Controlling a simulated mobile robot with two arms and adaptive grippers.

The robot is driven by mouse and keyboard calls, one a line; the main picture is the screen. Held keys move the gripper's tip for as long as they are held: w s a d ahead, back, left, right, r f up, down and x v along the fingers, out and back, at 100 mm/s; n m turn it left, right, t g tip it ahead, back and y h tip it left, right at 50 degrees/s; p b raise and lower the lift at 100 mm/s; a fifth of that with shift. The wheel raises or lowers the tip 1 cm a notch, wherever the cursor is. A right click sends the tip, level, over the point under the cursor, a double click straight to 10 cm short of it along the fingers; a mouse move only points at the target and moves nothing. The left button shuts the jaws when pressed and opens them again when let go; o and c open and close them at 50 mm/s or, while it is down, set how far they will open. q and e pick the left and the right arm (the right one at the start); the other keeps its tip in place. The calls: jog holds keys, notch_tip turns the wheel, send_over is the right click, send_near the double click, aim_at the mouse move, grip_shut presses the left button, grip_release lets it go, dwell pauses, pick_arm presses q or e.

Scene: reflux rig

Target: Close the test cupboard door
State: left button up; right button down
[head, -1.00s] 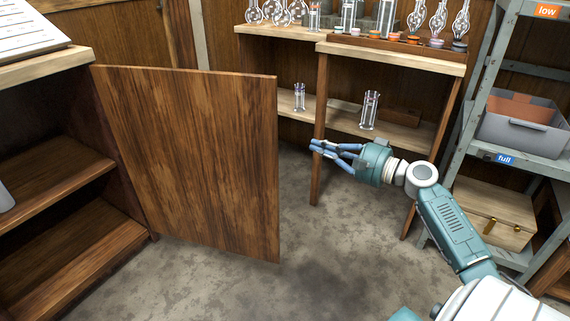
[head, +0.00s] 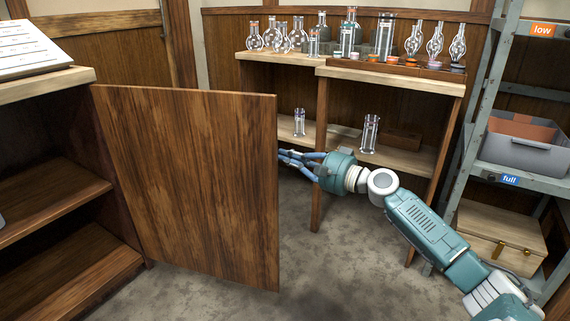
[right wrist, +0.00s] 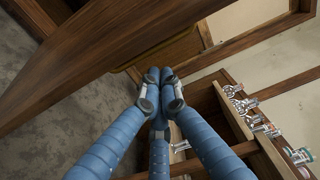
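The test cupboard (head: 50,205) stands at the left in the head view, with its dark shelves showing. Its brown wooden door (head: 190,190) stands wide open, hinged by the cupboard's side. My right gripper (head: 282,157) is at the door's free edge, with its fingertips partly hidden behind the door. In the right wrist view the three blue fingers of my right gripper (right wrist: 160,84) have their tips together with nothing seen between them. The door (right wrist: 110,50) runs across the upper left there, close to the fingers; I cannot tell if they touch. My left gripper is out of view.
A wooden bench (head: 390,76) with flasks and glassware stands behind the door and my right arm. A grey metal rack (head: 465,150) with a grey bin (head: 525,150) stands at the right. The concrete floor (head: 350,265) in front is clear.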

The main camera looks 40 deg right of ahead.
jog(key=shift+s+a, duration=0.7)
jog(key=shift+a, duration=0.25)
